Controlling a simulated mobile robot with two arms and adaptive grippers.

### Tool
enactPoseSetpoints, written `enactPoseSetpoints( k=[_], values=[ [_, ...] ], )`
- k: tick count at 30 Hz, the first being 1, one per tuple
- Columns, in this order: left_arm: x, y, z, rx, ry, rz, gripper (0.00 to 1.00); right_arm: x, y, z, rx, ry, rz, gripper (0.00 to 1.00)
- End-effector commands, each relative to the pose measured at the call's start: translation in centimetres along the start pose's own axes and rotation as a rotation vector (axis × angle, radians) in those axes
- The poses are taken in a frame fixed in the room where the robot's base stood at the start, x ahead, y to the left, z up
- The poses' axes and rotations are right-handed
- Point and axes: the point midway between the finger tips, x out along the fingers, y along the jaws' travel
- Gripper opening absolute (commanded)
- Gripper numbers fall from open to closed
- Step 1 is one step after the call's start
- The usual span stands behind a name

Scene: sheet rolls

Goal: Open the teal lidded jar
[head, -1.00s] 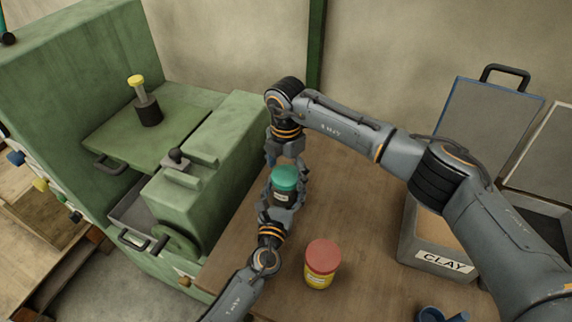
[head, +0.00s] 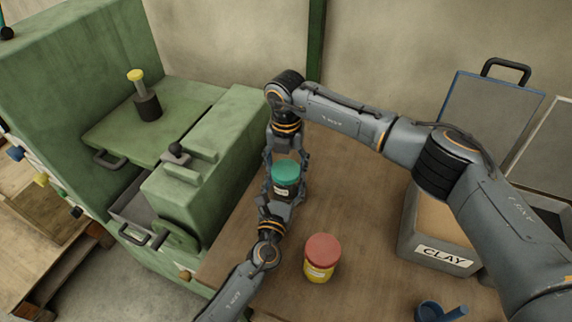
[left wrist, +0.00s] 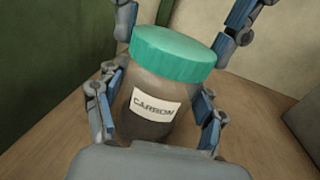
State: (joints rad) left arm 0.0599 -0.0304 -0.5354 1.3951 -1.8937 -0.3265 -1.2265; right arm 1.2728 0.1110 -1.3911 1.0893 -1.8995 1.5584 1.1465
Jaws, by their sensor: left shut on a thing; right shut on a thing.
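The jar with the teal lid (head: 286,173) has a dark body (head: 284,190) and stands upright on the table. In the left wrist view its label (left wrist: 155,106) reads CARBON, and the teal lid (left wrist: 172,52) sits on top of the jar. My left gripper (head: 283,198) comes from below in the head view and is shut around the jar body. My right gripper (head: 286,164) comes from above and is shut on the lid, with a finger on either side. The jar's base is hidden behind my left gripper.
A yellow jar with a red lid (head: 322,250) stands nearby on the wooden table (head: 350,222). A box labelled CLAY (head: 437,258) and a blue scoop-like item (head: 440,312) are at the right. A green machine (head: 190,150) stands at the left.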

Motion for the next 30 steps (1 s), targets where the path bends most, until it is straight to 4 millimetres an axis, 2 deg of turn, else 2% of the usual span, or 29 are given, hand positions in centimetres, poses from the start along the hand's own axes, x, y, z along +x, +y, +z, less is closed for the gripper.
enactPoseSetpoints(
  k=[30],
  values=[
    [-0.01,-0.02,-0.03,0.000,0.000,0.000,0.00,-0.07,-0.06,0.00,-2.034,0.002,-0.002,0.29]
  ],
)
